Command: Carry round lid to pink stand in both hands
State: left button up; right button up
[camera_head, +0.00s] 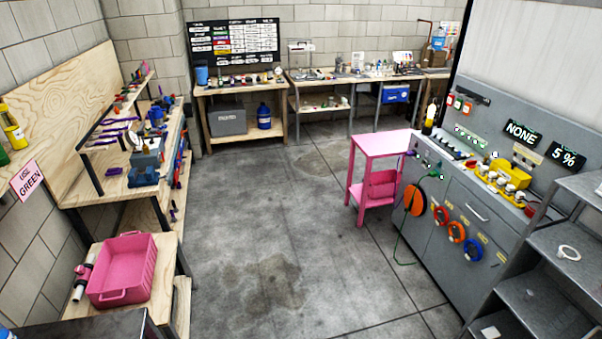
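The pink stand (385,143) is a small table with a flat, bare top and a lower shelf. It stands on the floor against the left end of the grey cabinet. A pink box-like part shows on its lower shelf. I cannot clearly make out a round lid. A round orange disc (415,200) hangs at the cabinet's corner beside a green cable, and a white ring (569,252) lies on a dark shelf at the right; I cannot tell whether either is the lid. Neither of my grippers is in view.
The grey cabinet (470,205) with control panel fills the right side. Metal shelves (545,300) stand at the lower right. A pink bin (125,268) sits on a wooden bench at the left. Workbenches line the back wall. The concrete floor (270,230) between is clear.

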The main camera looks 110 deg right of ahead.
aim_at(393, 141)
jog(key=z, duration=4.45)
jog(key=i+l+u, duration=0.45)
jog(key=l, duration=0.2)
